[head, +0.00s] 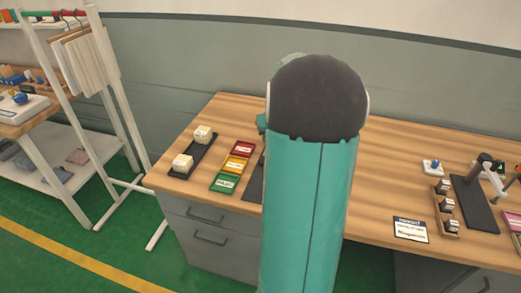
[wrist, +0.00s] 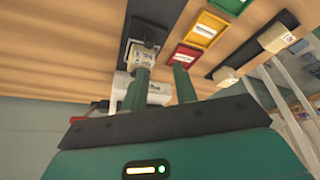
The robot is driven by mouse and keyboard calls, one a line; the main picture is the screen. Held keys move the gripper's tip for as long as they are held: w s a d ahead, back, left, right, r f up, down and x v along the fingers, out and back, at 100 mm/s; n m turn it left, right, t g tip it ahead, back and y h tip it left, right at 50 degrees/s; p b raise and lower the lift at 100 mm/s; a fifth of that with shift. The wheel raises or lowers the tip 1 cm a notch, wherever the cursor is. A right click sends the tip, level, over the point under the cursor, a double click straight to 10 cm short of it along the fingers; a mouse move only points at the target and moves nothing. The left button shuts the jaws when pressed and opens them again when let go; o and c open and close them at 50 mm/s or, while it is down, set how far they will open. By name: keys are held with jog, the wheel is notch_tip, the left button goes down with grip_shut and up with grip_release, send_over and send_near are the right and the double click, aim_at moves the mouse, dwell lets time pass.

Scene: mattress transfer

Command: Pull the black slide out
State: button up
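A dark slide (wrist: 148,18) lies on the wooden desk in the wrist view, with a pale block (wrist: 145,56) at its near end. In the head view only a strip of this slide (head: 257,178) shows beside my arm. My gripper (wrist: 164,68) has its two green fingers apart, with nothing visible between them. The left finger overlaps the block in the picture; I cannot tell if they touch. Another black slide (head: 194,157) lies farther left in the head view and carries two pale blocks (head: 182,163). My arm hides my gripper in the head view.
Red, yellow and green trays (head: 237,165) lie between the two dark slides. A small rack (head: 446,212), a label card (head: 410,229) and a black stand (head: 475,205) are on the right of the desk. A white rack (head: 115,110) stands left.

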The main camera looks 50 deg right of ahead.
jog(key=x, duration=0.5)
jog(key=s+d+x, duration=0.1)
jog(key=x, duration=0.4)
jog(key=d+x, duration=0.1)
jog(key=x, duration=0.4)
jog(key=shift+s+f, duration=0.15)
jog(key=shift+s, duration=0.2)
grip_shut()
